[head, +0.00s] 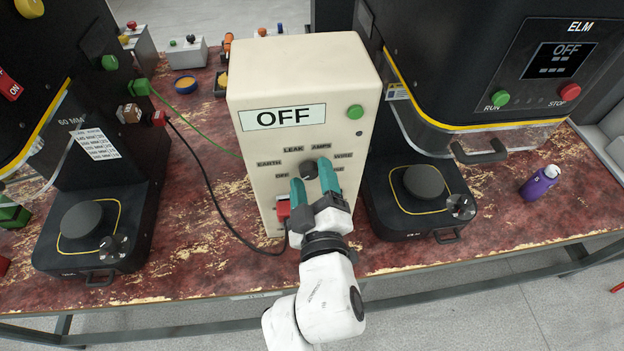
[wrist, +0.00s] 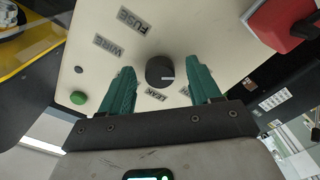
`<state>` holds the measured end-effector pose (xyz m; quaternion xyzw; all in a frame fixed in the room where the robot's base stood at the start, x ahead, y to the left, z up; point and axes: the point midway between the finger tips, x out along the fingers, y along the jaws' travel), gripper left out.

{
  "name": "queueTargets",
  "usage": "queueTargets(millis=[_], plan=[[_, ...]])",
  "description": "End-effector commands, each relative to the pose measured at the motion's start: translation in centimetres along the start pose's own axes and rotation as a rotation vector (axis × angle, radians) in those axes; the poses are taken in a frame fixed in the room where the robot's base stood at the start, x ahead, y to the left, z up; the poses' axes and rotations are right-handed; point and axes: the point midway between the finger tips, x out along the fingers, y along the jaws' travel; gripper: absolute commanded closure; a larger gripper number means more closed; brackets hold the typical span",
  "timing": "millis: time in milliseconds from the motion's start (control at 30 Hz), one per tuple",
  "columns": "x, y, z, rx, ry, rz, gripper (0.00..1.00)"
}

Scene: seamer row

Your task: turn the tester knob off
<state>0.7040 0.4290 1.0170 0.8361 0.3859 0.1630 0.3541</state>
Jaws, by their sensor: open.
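The tester (head: 252,160) is an upright cream box on the bench, and its display (head: 283,117) reads OFF. Its black round knob (head: 309,171) sits on the front, ringed by labels such as EARTH, LEAK, AMPS and WIRE. The knob (wrist: 160,72) shows a white mark pointing right in the wrist view; the label on that side is partly behind a finger. My gripper (head: 314,174) is open, its teal fingers on either side of the knob. In the wrist view, gaps show between the knob and both fingers; contact cannot be seen.
A green button (head: 355,112) is at upper right. Dark seamer machines flank the tester closely, the right one showing OFF (head: 566,50). A purple bottle (head: 539,184) stands at the far right.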

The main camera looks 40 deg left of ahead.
Motion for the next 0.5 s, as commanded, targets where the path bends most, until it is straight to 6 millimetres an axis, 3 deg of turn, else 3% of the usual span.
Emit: queueTargets(millis=[267, 500], plan=[[-1.5, 0.0, 0.0, 0.003, -0.001, 0.0, 0.37], [-5.8, 0.0, 0.0, 0.003, -0.002, -0.001, 0.37]])
